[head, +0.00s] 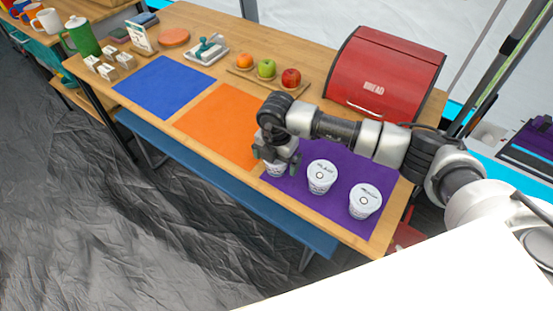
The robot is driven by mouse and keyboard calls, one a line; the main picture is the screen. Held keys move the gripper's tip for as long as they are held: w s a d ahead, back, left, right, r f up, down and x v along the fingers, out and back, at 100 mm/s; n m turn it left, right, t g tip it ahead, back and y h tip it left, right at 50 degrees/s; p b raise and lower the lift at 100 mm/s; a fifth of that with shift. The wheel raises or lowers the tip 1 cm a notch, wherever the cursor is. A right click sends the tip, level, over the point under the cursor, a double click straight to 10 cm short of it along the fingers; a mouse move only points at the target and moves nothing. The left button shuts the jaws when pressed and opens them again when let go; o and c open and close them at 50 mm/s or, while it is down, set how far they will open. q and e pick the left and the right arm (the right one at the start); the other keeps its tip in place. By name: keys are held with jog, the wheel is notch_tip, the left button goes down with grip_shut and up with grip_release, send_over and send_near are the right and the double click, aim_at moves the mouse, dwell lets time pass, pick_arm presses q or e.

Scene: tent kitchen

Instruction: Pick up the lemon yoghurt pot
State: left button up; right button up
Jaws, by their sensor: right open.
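Three white yoghurt pots stand in a row on the purple mat (340,160). The left pot (275,170) is partly hidden by my right gripper (276,166). The middle pot (321,177) and the right pot (365,201) stand clear of it. Their lids carry dark print too small to read, so I cannot tell which is lemon. My right gripper points down over the left pot with its fingers open at the pot's sides; I cannot tell if they touch it. My left gripper is not in view.
A red bread bin (385,75) stands behind the purple mat. A board with fruit (266,80) lies behind the orange mat (222,125). The blue mat (165,87) is bare. A blue bench (220,180) runs along the table's front.

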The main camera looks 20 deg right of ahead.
jog(key=c, duration=0.8)
jog(key=shift+c, duration=0.6)
jog(key=shift+r, duration=0.15)
